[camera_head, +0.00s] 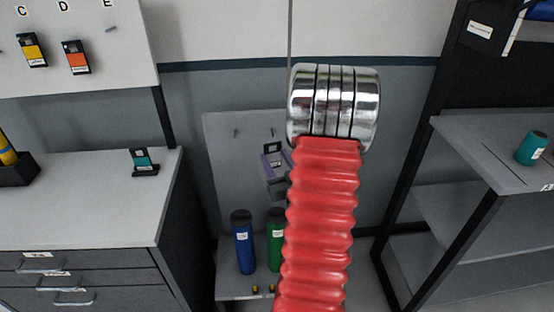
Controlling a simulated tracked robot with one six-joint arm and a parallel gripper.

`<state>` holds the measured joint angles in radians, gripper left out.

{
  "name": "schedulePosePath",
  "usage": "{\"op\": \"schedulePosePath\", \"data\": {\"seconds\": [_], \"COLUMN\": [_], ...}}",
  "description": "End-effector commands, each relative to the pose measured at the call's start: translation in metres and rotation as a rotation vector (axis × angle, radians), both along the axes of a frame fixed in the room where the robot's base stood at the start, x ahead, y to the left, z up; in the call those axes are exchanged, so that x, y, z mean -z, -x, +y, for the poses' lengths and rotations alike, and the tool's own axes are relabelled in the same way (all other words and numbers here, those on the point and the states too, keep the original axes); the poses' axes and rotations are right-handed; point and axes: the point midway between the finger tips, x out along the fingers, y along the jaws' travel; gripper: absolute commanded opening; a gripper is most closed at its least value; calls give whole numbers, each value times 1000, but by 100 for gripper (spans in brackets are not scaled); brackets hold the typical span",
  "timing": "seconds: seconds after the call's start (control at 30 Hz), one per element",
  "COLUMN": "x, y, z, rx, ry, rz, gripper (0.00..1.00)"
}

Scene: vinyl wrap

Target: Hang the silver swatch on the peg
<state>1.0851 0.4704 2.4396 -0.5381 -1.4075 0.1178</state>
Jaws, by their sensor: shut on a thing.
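A small grey-lilac swatch with a dark top (273,157) shows just left of my arm; it looks like the silver one. My gripper (277,184), dark and partly hidden behind my red arm, is shut on its lower part. The swatch is upright in front of a grey back panel. At the upper left, a bare peg (111,29) sticks out of the white board (70,15) under the letter E. A yellow swatch (33,49) and an orange swatch (76,57) hang to its left.
A teal swatch (145,161) stands on the left cabinet (90,205). Blue (242,240) and green (275,238) rolls stand on the low middle rack (232,280), behind my arm.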

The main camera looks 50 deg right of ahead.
Motion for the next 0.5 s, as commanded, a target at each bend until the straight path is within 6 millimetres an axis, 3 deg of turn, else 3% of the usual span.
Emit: {"op": "schedulePosePath", "data": {"seconds": [0.5], "x": [0], "y": [13], "z": [-13], "rx": [32], "ry": [1], "rz": [0], "gripper": [25]}}
